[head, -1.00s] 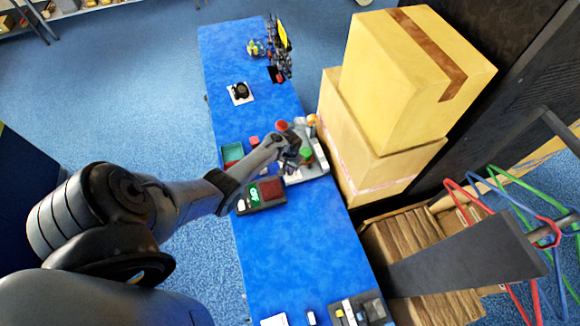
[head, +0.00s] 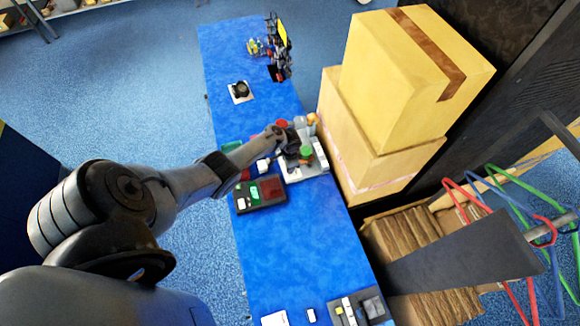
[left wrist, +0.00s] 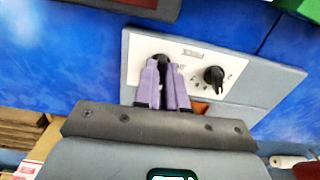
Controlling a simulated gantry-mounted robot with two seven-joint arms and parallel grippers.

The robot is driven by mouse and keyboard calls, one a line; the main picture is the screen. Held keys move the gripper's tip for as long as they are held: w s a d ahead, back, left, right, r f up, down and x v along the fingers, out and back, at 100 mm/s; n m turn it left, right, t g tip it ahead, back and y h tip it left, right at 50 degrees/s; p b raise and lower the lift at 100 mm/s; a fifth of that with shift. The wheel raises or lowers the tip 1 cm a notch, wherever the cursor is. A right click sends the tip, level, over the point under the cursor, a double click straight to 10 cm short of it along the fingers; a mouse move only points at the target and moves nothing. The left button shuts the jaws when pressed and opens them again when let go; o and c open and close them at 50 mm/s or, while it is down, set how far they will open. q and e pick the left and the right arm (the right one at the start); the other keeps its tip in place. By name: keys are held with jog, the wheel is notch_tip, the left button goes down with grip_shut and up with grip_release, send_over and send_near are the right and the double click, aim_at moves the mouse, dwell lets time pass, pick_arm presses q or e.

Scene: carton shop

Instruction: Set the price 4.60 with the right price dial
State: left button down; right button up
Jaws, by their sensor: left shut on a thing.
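The grey price panel (left wrist: 255,82) fills the middle of the left wrist view, with a white plate and a small display slot (left wrist: 192,53). It carries two black dials side by side. My left gripper (left wrist: 162,64) has its purple fingers closed around the left-hand dial (left wrist: 161,58) in that view, hiding most of it. The other dial (left wrist: 214,76) stands free, with marks around it. In the head view the gripper (head: 292,143) is over the grey device (head: 312,168) on the blue table; its fingers are hard to make out there. I cannot read any price. My right gripper is out of view.
A dark terminal (head: 273,190) with a green screen lies beside the device on the blue table (head: 290,240). Stacked cartons (head: 385,85) stand close on the right. A green-knobbed part (head: 306,153) and an orange ball (head: 312,118) rise near my gripper. The nearer tabletop is mostly clear.

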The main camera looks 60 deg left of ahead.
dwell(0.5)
pick_arm(q)
jog(key=c, duration=1.2)
grip_release()
jog(key=shift+r+p, duration=0.35)
jog(key=shift+r, duration=0.25)
notch_tip(320, 180, up, 10)
jog(key=p, duration=0.2)
jog(key=shift+f, duration=0.25)
jog(key=shift+s, duration=0.1)
